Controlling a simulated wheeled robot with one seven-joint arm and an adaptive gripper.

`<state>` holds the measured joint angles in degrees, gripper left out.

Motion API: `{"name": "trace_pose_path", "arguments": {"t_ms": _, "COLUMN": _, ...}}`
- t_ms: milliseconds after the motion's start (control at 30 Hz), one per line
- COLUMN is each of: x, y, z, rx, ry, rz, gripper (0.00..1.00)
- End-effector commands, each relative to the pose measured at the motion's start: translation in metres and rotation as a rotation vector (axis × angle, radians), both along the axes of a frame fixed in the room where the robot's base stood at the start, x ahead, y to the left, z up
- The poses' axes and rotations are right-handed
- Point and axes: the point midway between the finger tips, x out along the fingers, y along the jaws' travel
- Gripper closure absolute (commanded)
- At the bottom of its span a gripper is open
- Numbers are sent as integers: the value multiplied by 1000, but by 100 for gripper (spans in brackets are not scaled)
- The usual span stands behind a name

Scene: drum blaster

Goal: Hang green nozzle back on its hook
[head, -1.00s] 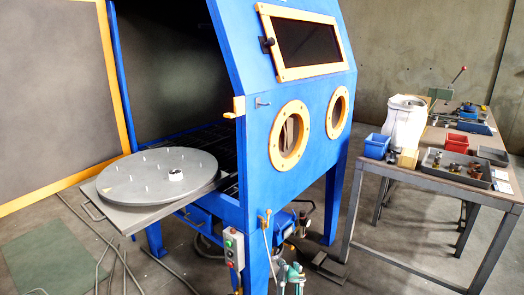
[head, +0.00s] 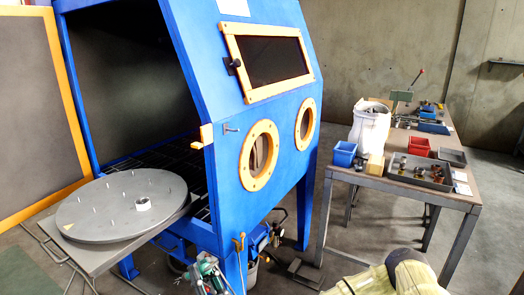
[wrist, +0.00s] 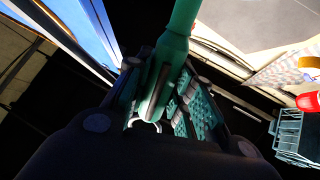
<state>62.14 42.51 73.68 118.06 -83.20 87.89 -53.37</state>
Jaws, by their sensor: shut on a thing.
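The green nozzle (wrist: 182,22) runs up from between my fingers in the wrist view. My gripper (wrist: 168,92), with teal ribbed pads, is shut on it. In the head view my gripper (head: 208,274) shows low in front of the blue cabinet, cut by the bottom edge, and the nozzle is hard to make out there. A small grey peg (head: 231,128) sticks out of the cabinet front, left of the round ports. An orange hook (head: 240,243) sits lower on the cabinet leg, just right of my gripper. I cannot tell which is the nozzle's hook.
The blue cabinet (head: 212,55) stands open on its left, with a grey turntable (head: 105,210) pulled out. A workbench (head: 440,190) with bins stands at right. A striped, beige-yellow thing with a dark end (head: 370,283) is cut off at the bottom right.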

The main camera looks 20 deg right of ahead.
Motion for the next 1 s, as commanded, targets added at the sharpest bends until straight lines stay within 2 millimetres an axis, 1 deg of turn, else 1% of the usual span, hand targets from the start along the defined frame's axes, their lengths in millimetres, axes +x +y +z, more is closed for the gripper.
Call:
{"name": "trace_pose_path", "arguments": {"t_ms": 33, "x": 1, "y": 6, "z": 13, "rx": -9, "ry": 7, "rz": 28, "gripper": 100}}
{"name": "trace_pose_path", "arguments": {"t_ms": 300, "x": 3, "y": 30, "z": 37, "rx": -59, "ry": 81, "rz": 169, "gripper": 100}}
{"name": "trace_pose_path", "arguments": {"t_ms": 500, "x": 5, "y": 41, "z": 52, "rx": -104, "ry": 134, "rz": 257, "gripper": 100}}
{"name": "trace_pose_path", "arguments": {"t_ms": 733, "x": 10, "y": 44, "z": 69, "rx": -162, "ry": 193, "rz": 339, "gripper": 100}}
{"name": "trace_pose_path", "arguments": {"t_ms": 867, "x": 14, "y": 41, "z": 79, "rx": -197, "ry": 228, "rz": 375, "gripper": 100}}
{"name": "trace_pose_path", "arguments": {"t_ms": 1000, "x": 19, "y": 33, "z": 90, "rx": -236, "ry": 268, "rz": 403, "gripper": 100}}
